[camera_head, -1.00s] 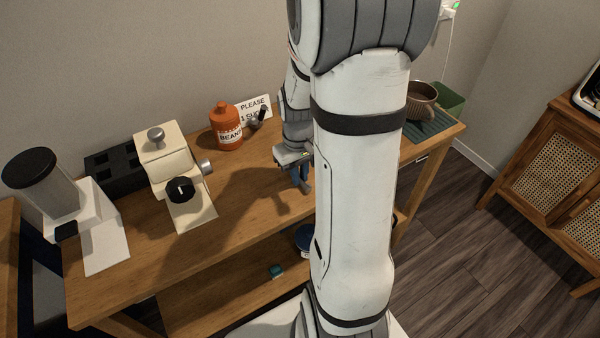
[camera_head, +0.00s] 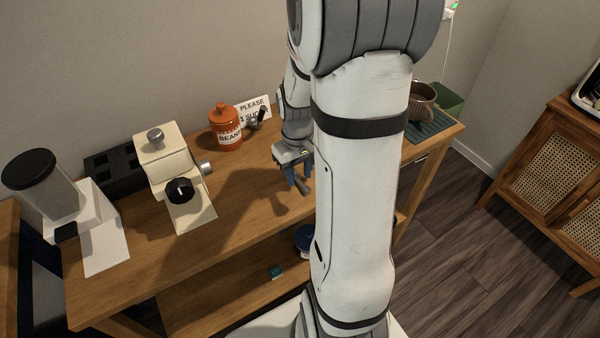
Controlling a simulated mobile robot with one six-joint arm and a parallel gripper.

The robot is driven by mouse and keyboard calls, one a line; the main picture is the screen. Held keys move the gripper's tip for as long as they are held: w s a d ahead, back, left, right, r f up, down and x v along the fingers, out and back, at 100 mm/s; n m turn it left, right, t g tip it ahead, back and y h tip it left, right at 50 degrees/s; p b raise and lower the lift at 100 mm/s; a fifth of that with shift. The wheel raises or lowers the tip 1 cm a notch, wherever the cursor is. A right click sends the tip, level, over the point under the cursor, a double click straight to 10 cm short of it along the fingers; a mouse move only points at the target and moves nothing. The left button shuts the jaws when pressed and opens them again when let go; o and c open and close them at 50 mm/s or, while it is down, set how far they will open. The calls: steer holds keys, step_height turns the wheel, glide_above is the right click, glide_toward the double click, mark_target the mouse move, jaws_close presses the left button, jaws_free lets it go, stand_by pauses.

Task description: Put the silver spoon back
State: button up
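My gripper (camera_head: 299,175) is above the wooden table, just left of my large white arm link, with its fingers pointing down. Two bluish fingers show with what looks like a small gap. A small grey shape (camera_head: 303,187) shows at the fingertips; I cannot tell whether it is part of the gripper or something held. I cannot make out a silver spoon anywhere. My arm hides the middle right of the table.
The wooden table (camera_head: 235,220) holds a white grinder (camera_head: 70,205), a cream machine (camera_head: 170,165), an orange beans bottle (camera_head: 225,130) and a sign (camera_head: 255,108). A cane cabinet (camera_head: 555,165) stands right. Table wood left of my gripper is clear.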

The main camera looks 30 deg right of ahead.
mark_target(298, 178)
step_height(298, 178, up, 10)
steer(key=s+a+r+t, duration=0.2)
steer(key=s+a+r, duration=0.2)
steer(key=s+a, duration=0.6)
steer(key=shift+a+t+p, duration=0.4)
steer(key=shift+a+p, duration=0.05)
steer(key=shift+a, duration=0.35)
steer(key=shift+r, duration=0.1)
steer(key=shift+w+p+v, duration=0.2)
steer(key=shift+p+v, duration=0.85)
steer(key=shift+v, duration=0.05)
